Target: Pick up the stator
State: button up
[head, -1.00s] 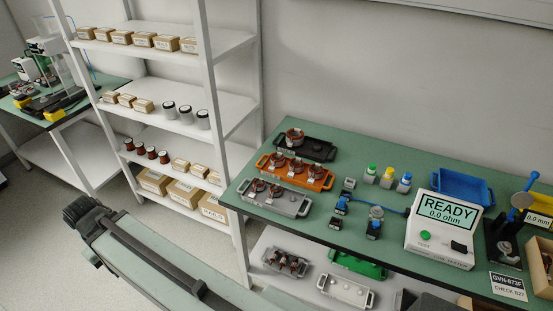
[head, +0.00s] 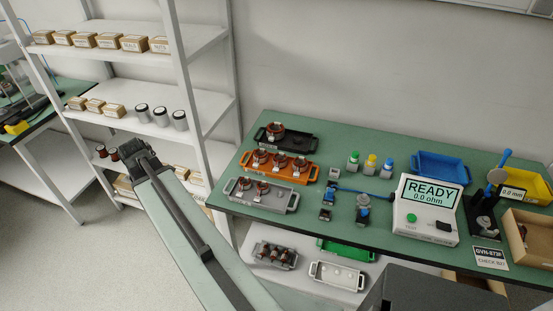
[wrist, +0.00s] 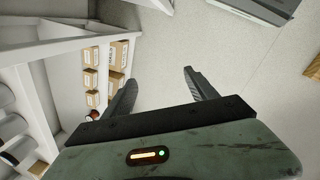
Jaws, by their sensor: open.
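Copper-wound stators with pale tags sit in trays at the left end of the green bench in the head view. One stator (head: 276,130) is in the black tray (head: 307,142), several (head: 280,159) are in the orange tray (head: 311,173), and two (head: 262,187) are in the grey tray (head: 291,205). I cannot tell which one is meant. My gripper (wrist: 160,76) is open and empty in the wrist view, over pale floor beside a shelf, with no stator between its fingers. My arm (head: 190,225) reaches up in front of the shelving, left of the bench.
White shelving (head: 215,120) with boxes and spools stands left of the bench (head: 330,130). The bench also holds a tester (head: 425,222), a blue bin (head: 440,168) and small bottles. Below it are a grey parts tray (head: 272,257) and a white-filled tray (head: 340,275).

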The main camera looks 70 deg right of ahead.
jog(key=s+d+r+n+h+p, duration=0.1)
jog(key=s+d+n, duration=0.1)
jog(key=s+d, duration=0.55)
jog(key=s+d+r+n, duration=0.15)
jog(key=s+d, duration=0.25)
jog(key=d, duration=0.7)
jog(key=n+g+h+p, duration=0.1)
jog(key=n+g, duration=0.1)
jog(key=n, duration=0.3)
send_near(279, 157)
jog(key=shift+s+a+f+m+b, duration=0.15)
jog(key=shift+s+a+f+b, duration=0.15)
jog(key=shift+f+b, duration=0.25)
jog(key=shift+s+a+f+m+b, duration=0.1)
jog(key=shift+s+a+f+b, duration=0.25)
jog(key=shift+b, duration=0.3)
jog(key=b+x, duration=0.5)
jog(key=x, duration=0.1)
jog(key=shift+r, duration=0.35)
grip_shut()
